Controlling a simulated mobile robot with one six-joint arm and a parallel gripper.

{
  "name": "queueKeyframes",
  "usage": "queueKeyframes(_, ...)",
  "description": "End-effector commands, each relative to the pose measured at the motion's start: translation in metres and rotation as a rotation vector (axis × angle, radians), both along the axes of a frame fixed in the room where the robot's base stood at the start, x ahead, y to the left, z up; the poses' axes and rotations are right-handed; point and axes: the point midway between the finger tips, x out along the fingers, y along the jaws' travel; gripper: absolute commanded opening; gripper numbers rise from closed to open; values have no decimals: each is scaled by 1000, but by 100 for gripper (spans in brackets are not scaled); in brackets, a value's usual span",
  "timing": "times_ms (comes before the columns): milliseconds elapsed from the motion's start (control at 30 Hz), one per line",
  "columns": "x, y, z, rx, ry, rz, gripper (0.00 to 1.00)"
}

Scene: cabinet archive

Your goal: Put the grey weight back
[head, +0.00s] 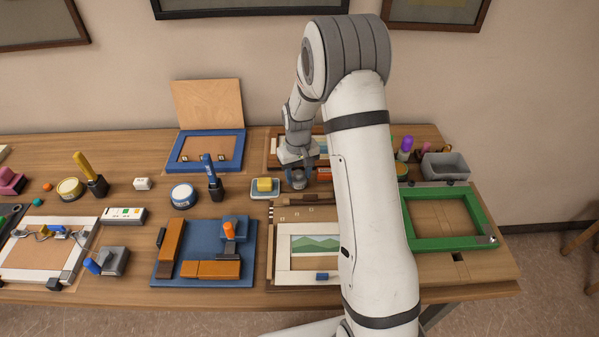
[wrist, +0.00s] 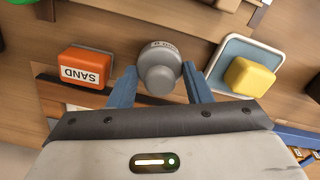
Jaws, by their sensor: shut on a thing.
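The grey weight (wrist: 160,68) is a round grey piece with a knob on top and a small printed label. It sits between the blue fingers of my gripper (wrist: 160,84) in the wrist view, and the fingers are shut on it. In the head view my gripper (head: 298,180) is low over the back middle of the table, just right of the tray with the yellow block. The weight is mostly hidden there behind the fingers. I cannot tell whether it touches the table.
An orange SAND block (wrist: 86,68) is close on one side of the gripper, and a pale blue tray (wrist: 222,62) with a yellow block (wrist: 250,78) on the other. A white-framed landscape picture (head: 283,262) lies in front. A green frame (head: 408,222) lies at right.

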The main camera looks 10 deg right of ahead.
Motion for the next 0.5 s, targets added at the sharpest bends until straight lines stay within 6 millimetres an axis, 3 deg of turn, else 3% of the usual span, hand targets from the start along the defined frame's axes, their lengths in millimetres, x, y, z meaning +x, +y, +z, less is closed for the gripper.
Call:
queueKeyframes(133, 1, 0, -3, 0, -1, 0, 2)
queueKeyframes(167, 0, 0, -3, 0, 0, 0, 46)
queueKeyframes(400, 0, 0, -2, 0, 0, 0, 66)
queueKeyframes(500, 0, 0, -2, 0, 0, 0, 67)
